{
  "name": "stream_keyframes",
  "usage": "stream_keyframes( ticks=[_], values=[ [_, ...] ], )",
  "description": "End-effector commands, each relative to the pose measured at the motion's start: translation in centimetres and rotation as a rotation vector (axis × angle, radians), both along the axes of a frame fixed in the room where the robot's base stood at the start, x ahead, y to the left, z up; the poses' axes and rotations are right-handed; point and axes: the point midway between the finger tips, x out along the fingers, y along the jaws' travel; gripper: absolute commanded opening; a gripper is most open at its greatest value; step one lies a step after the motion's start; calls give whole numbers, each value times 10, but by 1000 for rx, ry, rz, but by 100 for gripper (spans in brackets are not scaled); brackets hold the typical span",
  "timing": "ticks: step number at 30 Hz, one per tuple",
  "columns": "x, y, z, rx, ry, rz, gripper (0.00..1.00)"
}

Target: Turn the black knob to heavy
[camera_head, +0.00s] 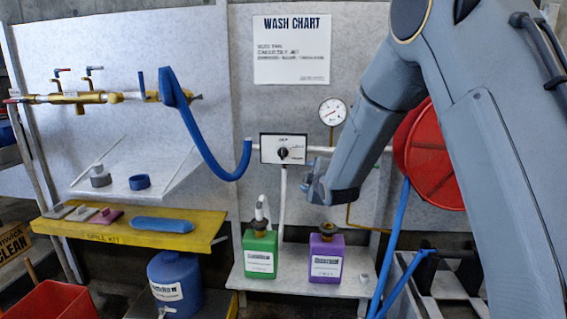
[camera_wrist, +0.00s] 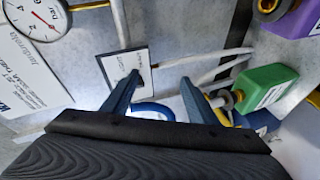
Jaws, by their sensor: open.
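The black knob (camera_head: 284,153) sits in the middle of a white panel with a dark edge (camera_head: 268,144) on the grey wall. Small print is around the knob, too small to read, and I cannot tell which mark the knob points to. My gripper (camera_head: 315,186) is to the right of and below the panel in the head view, apart from the knob. In the wrist view my gripper (camera_wrist: 157,84) has its two fingers spread with nothing between them. The panel (camera_wrist: 113,66) shows beyond the left finger; the knob is not clearly seen there.
A pressure gauge (camera_head: 332,112) is above right of the panel. A blue hose (camera_head: 207,157) hangs at its left. Green (camera_head: 260,256) and purple (camera_head: 326,262) jugs stand on a shelf below. A red reel (camera_head: 437,165) is at the right, partly behind my arm.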

Motion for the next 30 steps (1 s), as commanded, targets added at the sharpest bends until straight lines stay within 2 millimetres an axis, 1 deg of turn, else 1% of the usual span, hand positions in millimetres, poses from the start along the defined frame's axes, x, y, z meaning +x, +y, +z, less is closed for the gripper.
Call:
stream_keyframes(
  ticks=[1, 3, 7, 11, 13, 21, 24, 30],
  values=[
    [15, 17, 1, -46, -88, 40, 53],
    [28, 36, 11, -102, -199, 81, 53],
    [38, 55, 23, -165, -323, 116, 53],
    [46, 63, 28, -183, -363, 126, 53],
    [54, 66, 28, -184, -363, 126, 53],
    [92, 81, 28, -183, -361, 125, 53],
    [103, 84, 27, -183, -359, 125, 53],
    [112, 87, 28, -182, -360, 124, 53]
  ],
)
